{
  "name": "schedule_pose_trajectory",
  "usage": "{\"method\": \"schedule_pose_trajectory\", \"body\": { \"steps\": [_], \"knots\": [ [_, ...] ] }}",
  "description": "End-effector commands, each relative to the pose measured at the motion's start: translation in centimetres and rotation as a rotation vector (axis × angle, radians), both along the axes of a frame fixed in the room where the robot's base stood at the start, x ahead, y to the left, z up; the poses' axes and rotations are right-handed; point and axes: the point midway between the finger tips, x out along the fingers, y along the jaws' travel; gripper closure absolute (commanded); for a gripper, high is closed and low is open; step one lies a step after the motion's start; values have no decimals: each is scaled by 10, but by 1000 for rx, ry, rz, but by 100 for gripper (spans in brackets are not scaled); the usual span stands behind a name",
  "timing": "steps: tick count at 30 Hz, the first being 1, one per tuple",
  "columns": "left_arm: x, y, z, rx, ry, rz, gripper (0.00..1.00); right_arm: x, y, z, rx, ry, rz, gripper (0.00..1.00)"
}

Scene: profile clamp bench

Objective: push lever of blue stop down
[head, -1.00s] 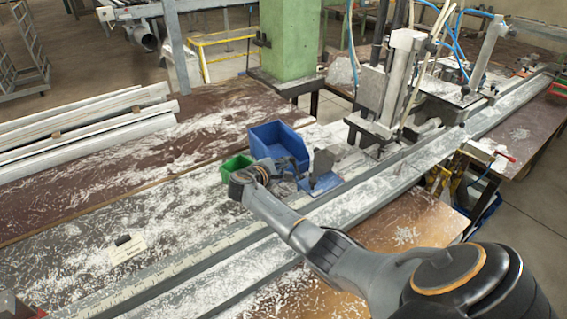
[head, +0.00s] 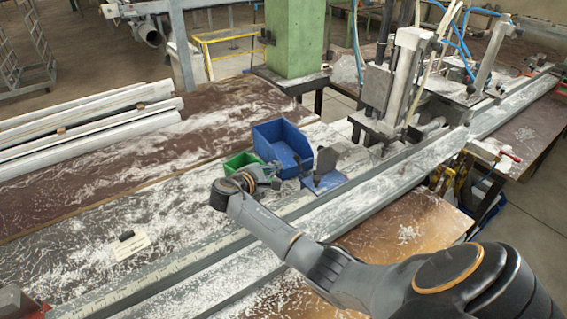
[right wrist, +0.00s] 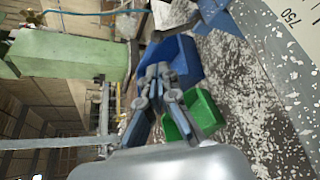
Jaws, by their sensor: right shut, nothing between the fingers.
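The blue stop (head: 328,181) sits on the grey profile rail right of the blue bin, in the middle of the head view. It also shows partly at the top edge of the right wrist view (right wrist: 218,16). Its lever is too small to make out clearly. My right gripper (head: 277,180) is left of the stop, apart from it, in front of the bins. In the right wrist view its fingers (right wrist: 160,74) are together with nothing between them. My left gripper is not in view.
A blue bin (head: 268,135) and a green bin (head: 236,161) stand close behind my right gripper. The long rail (head: 170,270) crosses the bench, with a clamp column (head: 405,80) farther right. Chips litter the bench. A white label (head: 132,246) lies at left.

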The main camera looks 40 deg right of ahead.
Motion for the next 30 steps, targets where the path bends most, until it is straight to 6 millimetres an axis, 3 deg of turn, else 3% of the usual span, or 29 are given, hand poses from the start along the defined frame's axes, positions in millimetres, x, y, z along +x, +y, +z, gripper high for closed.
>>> {"method": "schedule_pose_trajectory", "body": {
  "steps": [3,9,30],
  "knots": [
    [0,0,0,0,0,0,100,-6,21,6,2,0,2,100],
    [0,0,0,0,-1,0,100,-11,37,12,0,1,0,100],
    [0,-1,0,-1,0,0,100,-12,39,13,0,1,0,100]
  ]
}}
